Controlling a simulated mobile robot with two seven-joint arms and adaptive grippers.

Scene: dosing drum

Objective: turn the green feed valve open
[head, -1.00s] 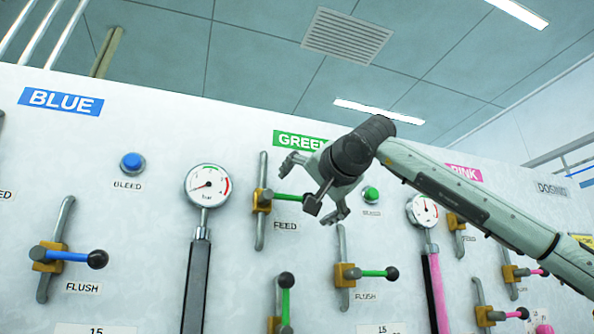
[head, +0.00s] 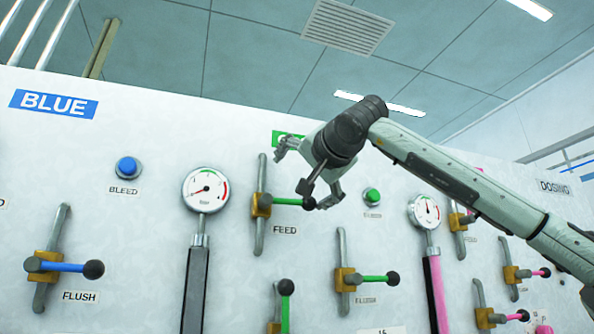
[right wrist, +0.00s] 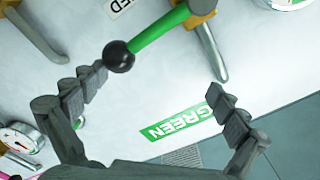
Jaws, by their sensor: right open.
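The green feed valve has a green lever (head: 288,200) that points right, roughly level, from a yellow body (head: 261,205) on a vertical grey pipe. A black knob (head: 309,204) ends the lever, partly behind a finger in the head view. My right gripper (head: 303,177) is open in front of the panel, just above the knob. In the right wrist view the knob (right wrist: 118,56) and lever (right wrist: 160,31) show beyond the open fingers of the right gripper (right wrist: 157,82), with the knob close to the left finger. I cannot tell whether they touch. My left gripper is out of view.
A pressure gauge (head: 206,190) stands left of the feed valve. A green bleed button (head: 372,196) and the green flush valve (head: 374,280) are to its right and below. My arm crosses in front of the pink section. The GREEN sign (right wrist: 183,124) is partly hidden in the head view.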

